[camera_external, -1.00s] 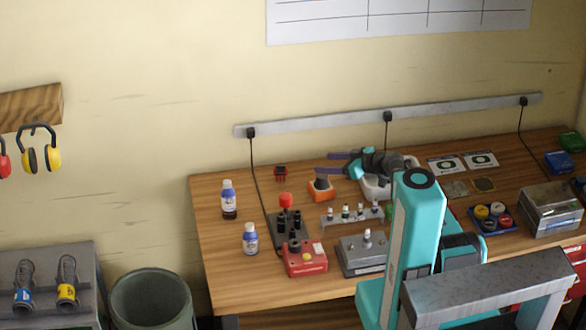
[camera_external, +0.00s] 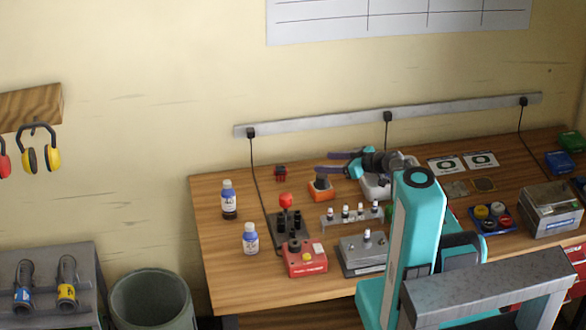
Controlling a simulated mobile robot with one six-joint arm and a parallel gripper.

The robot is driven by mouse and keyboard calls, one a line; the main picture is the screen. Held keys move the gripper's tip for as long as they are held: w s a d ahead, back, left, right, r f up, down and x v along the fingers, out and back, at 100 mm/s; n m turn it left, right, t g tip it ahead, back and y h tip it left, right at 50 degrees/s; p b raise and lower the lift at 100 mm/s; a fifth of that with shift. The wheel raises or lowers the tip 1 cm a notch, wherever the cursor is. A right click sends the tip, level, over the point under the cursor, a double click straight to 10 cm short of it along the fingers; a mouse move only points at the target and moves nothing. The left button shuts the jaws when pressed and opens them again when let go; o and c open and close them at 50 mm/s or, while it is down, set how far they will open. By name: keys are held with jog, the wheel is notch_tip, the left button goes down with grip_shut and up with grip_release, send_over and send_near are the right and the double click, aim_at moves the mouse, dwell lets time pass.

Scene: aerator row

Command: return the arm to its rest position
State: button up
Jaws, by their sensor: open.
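My teal arm (camera_external: 415,235) rises at the right of centre, in front of the wooden workbench (camera_external: 230,275). Its upper end bends back over the bench and leads left to a dark wrist. My gripper (camera_external: 332,163) points left, with its two dark purple fingers apart and nothing between them. It appears over the back of the bench, above and near an orange-based device (camera_external: 321,190). I cannot tell its exact height. The arm hides part of the bench behind it.
A rack with several small vials (camera_external: 350,216), a grey box (camera_external: 362,255), a red box (camera_external: 306,260) and a red-knobbed stand (camera_external: 286,202) stand below the gripper in the picture. Two bottles (camera_external: 229,200) stand at left. A white device (camera_external: 376,187) sits beside the wrist.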

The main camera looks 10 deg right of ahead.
aim_at(323, 175)
jog(key=shift+f+b, duration=2.7)
jog(key=shift+f, duration=0.1)
